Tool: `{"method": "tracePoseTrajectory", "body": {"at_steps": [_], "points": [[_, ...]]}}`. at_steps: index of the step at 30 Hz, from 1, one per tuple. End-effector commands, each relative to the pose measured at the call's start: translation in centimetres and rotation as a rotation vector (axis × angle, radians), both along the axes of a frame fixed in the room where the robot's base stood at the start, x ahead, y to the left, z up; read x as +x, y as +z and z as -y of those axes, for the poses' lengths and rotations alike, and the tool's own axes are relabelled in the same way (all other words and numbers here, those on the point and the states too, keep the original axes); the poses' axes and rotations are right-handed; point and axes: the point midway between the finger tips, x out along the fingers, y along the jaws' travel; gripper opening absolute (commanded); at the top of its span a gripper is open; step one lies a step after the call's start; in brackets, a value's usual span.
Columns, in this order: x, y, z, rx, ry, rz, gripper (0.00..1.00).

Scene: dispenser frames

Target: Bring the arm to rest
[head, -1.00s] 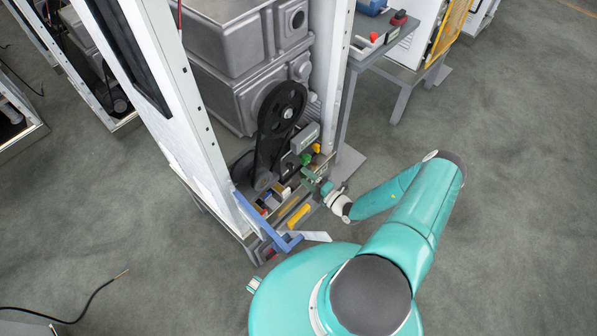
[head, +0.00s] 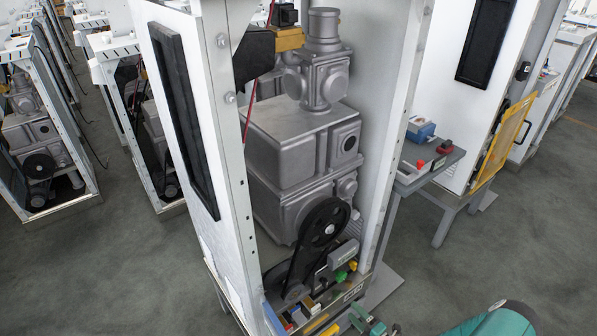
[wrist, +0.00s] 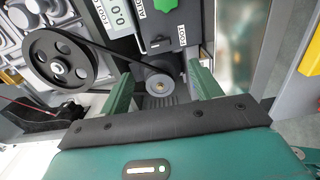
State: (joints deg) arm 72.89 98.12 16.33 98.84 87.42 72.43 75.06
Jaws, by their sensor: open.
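My gripper shows in the wrist view (wrist: 160,92) with its two green fingers apart and nothing between them. A small grey motor pulley lies beyond the gap, with the belt running from it to a large black pulley (wrist: 57,58). In the head view, only part of my teal arm (head: 495,321) shows at the bottom edge. The gripper's green end (head: 366,322) is low in front of the dispenser frame (head: 232,170), near the green knob (head: 341,276) and yellow knob (head: 352,265). Most of the arm is out of the picture.
The open dispenser frame holds grey metal housings (head: 290,145) and the belt drive. Small coloured items lie in a tray at its base, beside a blue bar (head: 273,318). A grey side table (head: 435,170) stands to the right. Grey floor (head: 420,270) is free between them.

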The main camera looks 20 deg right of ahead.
Motion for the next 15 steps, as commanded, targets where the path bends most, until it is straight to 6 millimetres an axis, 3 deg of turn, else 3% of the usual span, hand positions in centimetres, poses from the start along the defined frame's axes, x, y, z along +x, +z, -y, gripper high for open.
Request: {"method": "tracePoseTrajectory", "body": {"at_steps": [5, 8, 15], "points": [[0.4, 1.2, 0.1, -0.054, 0.049, 0.016, 0.64], [1.1, 3.4, 0.0, -0.156, 0.141, 0.049, 0.64], [2.7, 10.6, -1.2, -0.496, 0.456, 0.189, 0.64]]}}
